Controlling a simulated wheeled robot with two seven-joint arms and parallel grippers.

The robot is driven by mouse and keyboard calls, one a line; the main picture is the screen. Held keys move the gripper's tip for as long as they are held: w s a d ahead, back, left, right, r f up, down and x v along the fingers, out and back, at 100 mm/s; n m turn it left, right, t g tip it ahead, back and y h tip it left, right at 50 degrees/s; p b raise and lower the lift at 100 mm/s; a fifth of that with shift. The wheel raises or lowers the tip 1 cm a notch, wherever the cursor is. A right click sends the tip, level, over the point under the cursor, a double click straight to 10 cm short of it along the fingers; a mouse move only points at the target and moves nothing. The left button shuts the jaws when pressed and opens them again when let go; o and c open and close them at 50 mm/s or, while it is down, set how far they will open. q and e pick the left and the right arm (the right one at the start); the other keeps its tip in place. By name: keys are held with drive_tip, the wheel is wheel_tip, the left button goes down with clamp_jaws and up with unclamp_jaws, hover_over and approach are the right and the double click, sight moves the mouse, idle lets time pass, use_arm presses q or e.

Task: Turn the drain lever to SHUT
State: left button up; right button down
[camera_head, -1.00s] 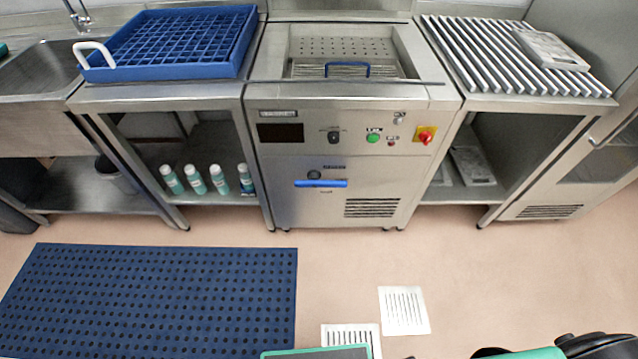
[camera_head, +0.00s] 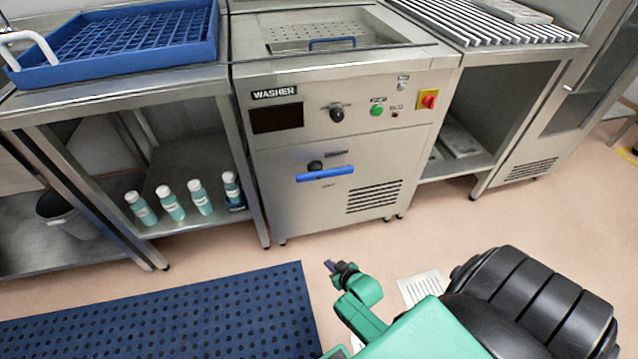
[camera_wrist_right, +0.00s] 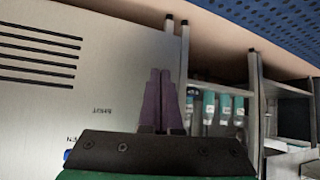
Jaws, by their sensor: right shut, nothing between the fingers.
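The drain lever is a blue bar (camera_head: 325,174) on the washer's lower front panel, below a dark round knob. It lies roughly parallel to the panel's top edge. In the right wrist view a small blue bit (camera_wrist_right: 68,154), probably the lever, shows at the lower left, mostly hidden by the gripper body. The word SHUT (camera_wrist_right: 103,111) is printed upside down on the panel there. My right gripper (camera_head: 332,266) is below and in front of the lever, apart from it. Its purple fingers (camera_wrist_right: 160,100) are together and empty. My left gripper is not in view.
The washer (camera_head: 290,150) stands between two steel tables. Several teal bottles (camera_head: 200,197) stand on the shelf at its left. The space before the lever is clear.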

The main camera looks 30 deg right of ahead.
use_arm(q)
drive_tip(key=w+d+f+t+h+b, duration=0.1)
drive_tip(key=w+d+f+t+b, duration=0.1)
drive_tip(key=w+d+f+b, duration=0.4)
use_arm(e)
drive_tip(key=w+d+r+m+t+h+b, duration=0.1)
drive_tip(key=w+d+r+t, duration=0.25)
drive_tip(key=w, duration=0.45)
use_arm(q)
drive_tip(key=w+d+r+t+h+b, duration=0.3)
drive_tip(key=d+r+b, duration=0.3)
drive_tip(key=b, duration=0.6)
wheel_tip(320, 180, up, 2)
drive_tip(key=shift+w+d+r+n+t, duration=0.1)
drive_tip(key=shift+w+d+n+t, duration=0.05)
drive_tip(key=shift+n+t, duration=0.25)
use_arm(e)
drive_tip(key=d+r+m+t+h, duration=0.1)
drive_tip(key=d+r+t+h, duration=0.2)
drive_tip(key=d+r, duration=0.2)
drive_tip(key=d+r+m+t+h, duration=0.2)
drive_tip(key=d+r+t, duration=0.2)
drive_tip(key=r, duration=0.6)
drive_tip(key=shift+w+d+r+h, duration=0.3)
drive_tip(key=shift+w+d+h, duration=0.05)
drive_tip(key=shift+d+h, duration=0.1)
use_arm(q)
drive_tip(key=shift+b, duration=0.3)
